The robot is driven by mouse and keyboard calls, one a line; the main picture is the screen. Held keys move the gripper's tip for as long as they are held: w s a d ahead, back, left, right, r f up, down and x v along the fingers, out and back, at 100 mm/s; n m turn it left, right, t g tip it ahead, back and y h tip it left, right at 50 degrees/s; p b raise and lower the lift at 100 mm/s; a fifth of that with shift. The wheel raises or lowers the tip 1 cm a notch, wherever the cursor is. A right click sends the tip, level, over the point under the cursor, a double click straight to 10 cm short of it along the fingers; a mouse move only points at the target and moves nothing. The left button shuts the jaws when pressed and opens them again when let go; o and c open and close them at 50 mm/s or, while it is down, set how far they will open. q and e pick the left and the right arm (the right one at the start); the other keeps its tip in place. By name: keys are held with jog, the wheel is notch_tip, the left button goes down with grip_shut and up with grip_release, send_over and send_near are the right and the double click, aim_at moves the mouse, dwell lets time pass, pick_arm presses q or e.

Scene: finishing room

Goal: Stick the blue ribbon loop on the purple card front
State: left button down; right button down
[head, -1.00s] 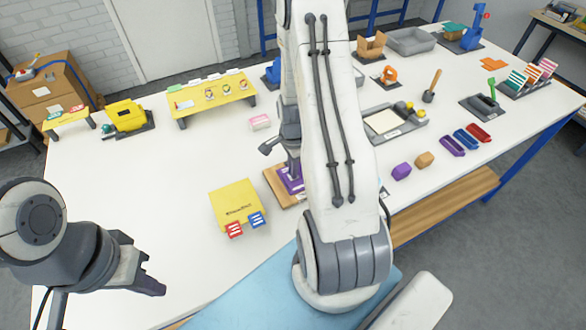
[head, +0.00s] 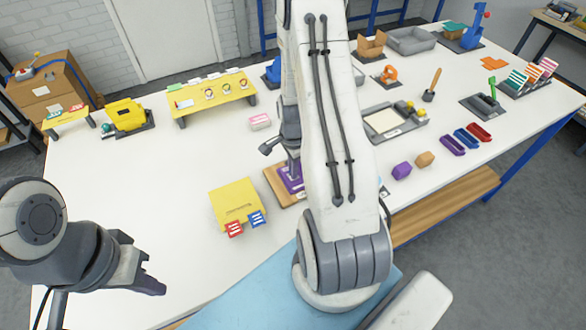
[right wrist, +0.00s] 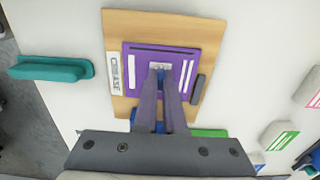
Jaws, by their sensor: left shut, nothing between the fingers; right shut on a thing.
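The purple card front (right wrist: 190,60) lies flat on a wooden board (right wrist: 150,25), with white stripes on two sides and a dark slot along its far edge. In the head view the purple card (head: 290,180) is partly hidden by my right arm. My right gripper (right wrist: 161,72) is over the card, its fingertips at a small pale patch near the middle. It is shut on a blue thing, apparently the blue ribbon loop (right wrist: 160,127), showing only in part between the fingers. Whether it touches the card, I cannot tell. My left gripper (head: 152,286) is shut and empty, at the front left.
A yellow box (head: 232,200) with red and blue striped tags stands left of the board. A teal thing (right wrist: 50,69) and a green one (right wrist: 208,133) lie beside the board. Purple and tan blocks (head: 402,171) stand to the right.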

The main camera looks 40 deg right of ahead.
jog(key=shift+f, duration=0.35)
dwell(0.8)
jog(key=shift+r, duration=0.15)
jog(key=c, duration=0.9)
grip_release()
jog(key=shift+o, duration=0.2)
jog(key=shift+o, duration=1.3)
jog(key=shift+r, duration=0.15)
jog(key=shift+r+p, duration=3.3)
jog(key=shift+r, duration=0.65)
